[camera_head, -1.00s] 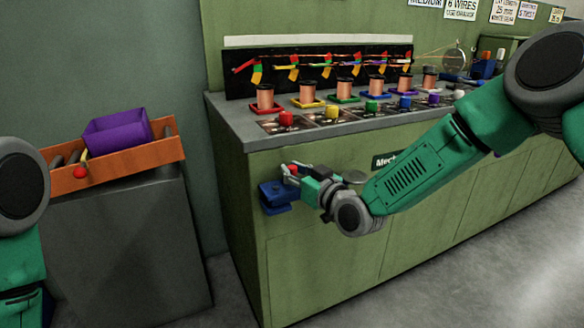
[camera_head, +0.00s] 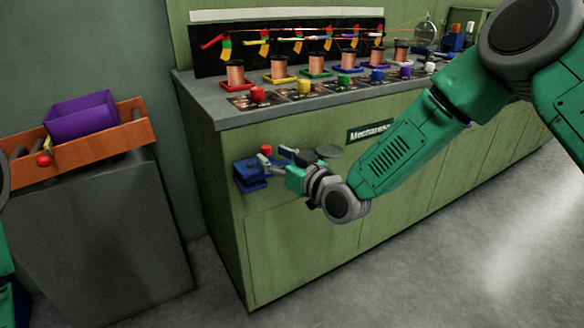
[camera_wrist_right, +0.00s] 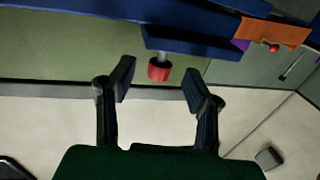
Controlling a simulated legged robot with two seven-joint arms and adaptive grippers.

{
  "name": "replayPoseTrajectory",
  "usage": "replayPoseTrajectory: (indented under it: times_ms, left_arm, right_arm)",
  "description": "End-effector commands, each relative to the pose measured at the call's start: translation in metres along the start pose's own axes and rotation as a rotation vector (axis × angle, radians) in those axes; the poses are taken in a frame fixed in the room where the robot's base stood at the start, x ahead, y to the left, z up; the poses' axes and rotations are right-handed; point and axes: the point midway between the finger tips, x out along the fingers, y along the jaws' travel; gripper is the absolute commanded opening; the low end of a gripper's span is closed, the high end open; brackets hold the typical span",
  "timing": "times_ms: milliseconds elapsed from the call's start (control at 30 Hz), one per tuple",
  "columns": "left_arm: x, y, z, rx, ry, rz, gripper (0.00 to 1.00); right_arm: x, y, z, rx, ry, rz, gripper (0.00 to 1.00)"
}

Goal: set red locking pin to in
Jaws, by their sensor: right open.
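The red locking pin (camera_head: 265,150) stands at a blue bracket (camera_head: 248,176) on the front left of the green bench. In the right wrist view the red knob (camera_wrist_right: 158,70) sits on a short grey shaft from the blue block (camera_wrist_right: 192,42). My right gripper (camera_head: 275,160) is open beside the bracket. In the right wrist view its fingers (camera_wrist_right: 158,86) stand apart, one on each side of the knob's line, with the knob just beyond the tips and no visible contact. My left gripper is out of view.
The green bench (camera_head: 300,235) carries copper spools (camera_head: 235,72) and coloured knobs along its top. At left, a grey cabinet (camera_head: 105,235) holds an orange tray (camera_head: 130,138) with a purple bin (camera_head: 82,115). The floor in front is clear.

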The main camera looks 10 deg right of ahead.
Motion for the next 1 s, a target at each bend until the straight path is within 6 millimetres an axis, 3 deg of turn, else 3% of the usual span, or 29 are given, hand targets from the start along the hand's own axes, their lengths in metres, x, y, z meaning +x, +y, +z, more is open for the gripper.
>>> replayPoseTrajectory:
  times_ms: [200,400,867,1000]
  left_arm:
    - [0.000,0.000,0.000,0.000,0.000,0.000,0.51]
    - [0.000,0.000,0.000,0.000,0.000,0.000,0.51]
    - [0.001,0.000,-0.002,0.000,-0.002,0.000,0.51]
    - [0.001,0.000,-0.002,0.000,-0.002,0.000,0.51]
  right_arm:
    - [-0.049,0.001,0.002,0.001,-0.004,0.001,0.43]
    - [-0.079,0.001,0.002,0.000,-0.003,0.001,0.43]
    - [-0.089,0.001,0.003,0.000,-0.005,0.000,0.43]
    - [-0.098,-0.005,0.029,0.023,-0.082,-0.001,0.43]
